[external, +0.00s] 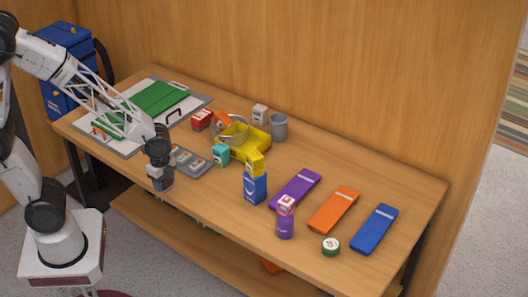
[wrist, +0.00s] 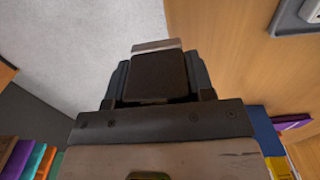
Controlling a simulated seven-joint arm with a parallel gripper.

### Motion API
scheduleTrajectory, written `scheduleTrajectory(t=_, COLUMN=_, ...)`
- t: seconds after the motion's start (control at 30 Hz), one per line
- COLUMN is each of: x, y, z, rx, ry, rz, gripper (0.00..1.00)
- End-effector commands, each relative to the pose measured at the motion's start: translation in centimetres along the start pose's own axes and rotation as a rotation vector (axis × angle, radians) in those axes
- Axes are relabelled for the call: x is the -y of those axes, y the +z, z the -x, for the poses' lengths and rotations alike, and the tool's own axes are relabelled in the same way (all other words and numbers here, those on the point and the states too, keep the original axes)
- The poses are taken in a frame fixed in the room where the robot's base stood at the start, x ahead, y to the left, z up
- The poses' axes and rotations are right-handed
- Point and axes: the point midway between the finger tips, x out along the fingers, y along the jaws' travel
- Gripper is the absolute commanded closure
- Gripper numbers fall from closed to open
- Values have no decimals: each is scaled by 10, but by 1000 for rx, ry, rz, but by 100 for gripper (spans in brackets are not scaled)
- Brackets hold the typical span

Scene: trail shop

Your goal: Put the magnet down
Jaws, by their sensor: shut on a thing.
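My gripper (external: 161,181) is over the front left part of the wooden table, near its front edge. In the wrist view my gripper (wrist: 158,82) is shut on a dark, boxy thing, the magnet (wrist: 155,76), with a finger on each side. A pale strip shows along the magnet's far edge. In the external view the gripper hides most of what it holds. I cannot tell whether the magnet touches the table.
A grey tray (external: 179,152) with small pieces lies right beside the gripper. A yellow bin (external: 258,140), a grey cup (external: 279,127) and small boxes stand behind. Purple (external: 295,188), orange (external: 334,209) and blue (external: 375,229) strips lie at right. Bare table lies behind them.

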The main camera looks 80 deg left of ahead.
Motion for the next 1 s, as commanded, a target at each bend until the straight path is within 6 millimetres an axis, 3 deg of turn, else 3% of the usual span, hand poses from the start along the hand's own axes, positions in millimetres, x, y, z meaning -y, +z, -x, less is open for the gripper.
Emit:
scheduleTrajectory(t=0.7, x=76, y=-61, z=-10, rx=0, ry=1, rz=0, gripper=79)
scheduleTrajectory(t=1.0, x=90, y=-72, z=-11, rx=0, ry=0, rz=0, gripper=79)
